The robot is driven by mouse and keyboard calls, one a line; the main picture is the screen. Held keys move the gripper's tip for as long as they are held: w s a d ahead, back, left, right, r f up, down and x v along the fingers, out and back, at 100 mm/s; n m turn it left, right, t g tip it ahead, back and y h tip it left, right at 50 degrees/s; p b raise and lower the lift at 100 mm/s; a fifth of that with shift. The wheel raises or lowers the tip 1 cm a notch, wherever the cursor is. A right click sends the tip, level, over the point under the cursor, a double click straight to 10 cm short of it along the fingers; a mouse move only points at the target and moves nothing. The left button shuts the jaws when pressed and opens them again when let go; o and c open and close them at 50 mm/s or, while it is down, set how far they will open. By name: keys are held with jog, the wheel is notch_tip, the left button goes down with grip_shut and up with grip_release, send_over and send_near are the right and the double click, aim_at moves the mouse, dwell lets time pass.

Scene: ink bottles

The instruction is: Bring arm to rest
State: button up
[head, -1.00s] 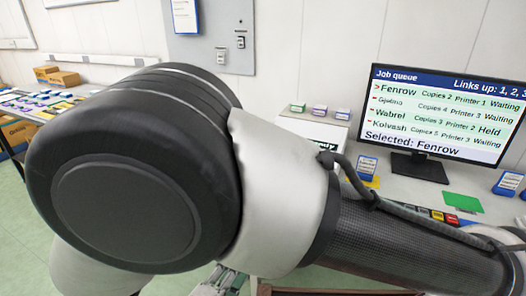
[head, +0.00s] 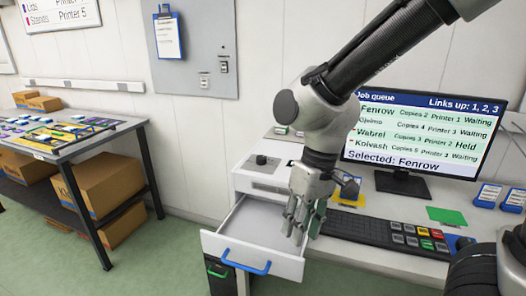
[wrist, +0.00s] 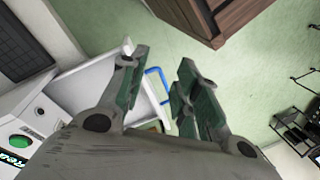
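My gripper (head: 303,222) hangs pointing down in the head view, over the right side of the open drawer and beside the keyboard. In the wrist view its two green-padded fingers (wrist: 163,60) stand apart with nothing between them. My arm reaches in from the upper right, bent at the wrist in front of the monitor. The drawer (head: 240,222) is pulled out, with a blue handle (head: 246,262); the part of its inside that shows is empty. The handle also shows between the fingers in the wrist view (wrist: 153,73).
A monitor (head: 425,130) stands on the desk behind my arm, with a keyboard (head: 385,233) in front. A green card (head: 446,216) and blue-labelled holders (head: 487,196) lie to the right. A table (head: 75,146) with boxes beneath stands left. Green floor between is clear.

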jog(key=s+d+r+m+t+h, duration=0.1)
jog(key=d+r+m+t, duration=0.2)
jog(key=d, duration=1.1)
jog(key=s+d+r+m+t, duration=0.1)
jog(key=d+r+m+t, duration=0.2)
jog(key=d+r, duration=0.6)
jog(key=d, duration=0.5)
jog(key=shift+s+d+r+m+h, duration=0.15)
jog(key=shift+d+r+m+h, duration=0.15)
jog(key=shift+r+m+h, duration=0.1)
